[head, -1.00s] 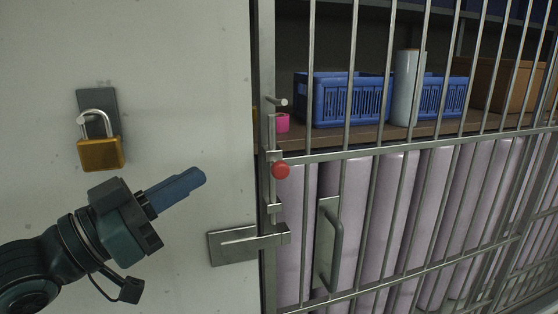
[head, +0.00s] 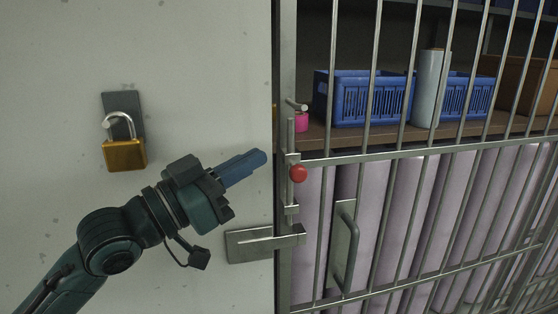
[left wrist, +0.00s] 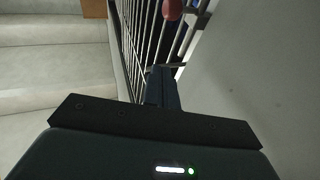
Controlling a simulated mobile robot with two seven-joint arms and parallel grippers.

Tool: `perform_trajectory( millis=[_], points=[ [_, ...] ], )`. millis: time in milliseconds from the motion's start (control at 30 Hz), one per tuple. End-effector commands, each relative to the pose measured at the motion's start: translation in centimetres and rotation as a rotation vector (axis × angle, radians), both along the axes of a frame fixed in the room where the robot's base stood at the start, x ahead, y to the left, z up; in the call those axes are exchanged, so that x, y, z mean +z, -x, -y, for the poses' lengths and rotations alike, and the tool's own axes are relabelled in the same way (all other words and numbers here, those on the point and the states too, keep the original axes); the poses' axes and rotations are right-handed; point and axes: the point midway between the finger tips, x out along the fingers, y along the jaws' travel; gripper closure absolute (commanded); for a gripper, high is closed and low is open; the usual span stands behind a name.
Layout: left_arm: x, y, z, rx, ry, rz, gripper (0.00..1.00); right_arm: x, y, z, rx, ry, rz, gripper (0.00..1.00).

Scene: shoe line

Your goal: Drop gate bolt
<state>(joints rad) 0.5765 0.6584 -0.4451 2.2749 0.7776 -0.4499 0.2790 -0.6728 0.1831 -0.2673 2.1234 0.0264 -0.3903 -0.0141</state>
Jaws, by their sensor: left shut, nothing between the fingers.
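The gate bolt (head: 290,160) is a thin upright metal rod at the gate's left edge, with a bent top end and a red knob (head: 298,174). The knob also shows at the top of the left wrist view (left wrist: 173,8). The barred gate (head: 420,152) stands to the right of the bolt. My left gripper (head: 262,158) is shut and empty, its blue fingers pointing right, left of the knob and apart from it. The fingers also show in the left wrist view (left wrist: 162,85). My right gripper is in neither view.
An open padlock (head: 125,154) hangs on the pale wall (head: 200,60). A flat latch plate (head: 255,243) spans wall and gate below the bolt. A gate handle (head: 345,250) is lower right. Behind the bars are blue crates (head: 365,98) and pale purple rolls (head: 400,215).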

Motion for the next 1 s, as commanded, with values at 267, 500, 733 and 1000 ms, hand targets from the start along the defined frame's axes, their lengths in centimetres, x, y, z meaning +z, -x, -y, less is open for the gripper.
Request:
perform_trajectory(
  millis=[267,500,733,1000],
  points=[
    [-0.5,-3.0,3.5,-0.001,-0.001,-0.006,1.0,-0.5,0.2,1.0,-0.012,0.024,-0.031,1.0],
    [-2.4,-3.7,4.2,0.0,-0.002,-0.001,1.0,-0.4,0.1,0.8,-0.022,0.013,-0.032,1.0],
    [-2.6,-3.7,4.3,0.0,-0.001,0.0,1.0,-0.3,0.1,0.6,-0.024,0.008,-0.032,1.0],
    [-3.7,-3.7,4.3,0.0,-0.002,-0.002,1.0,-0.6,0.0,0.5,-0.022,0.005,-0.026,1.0]
  ],
)
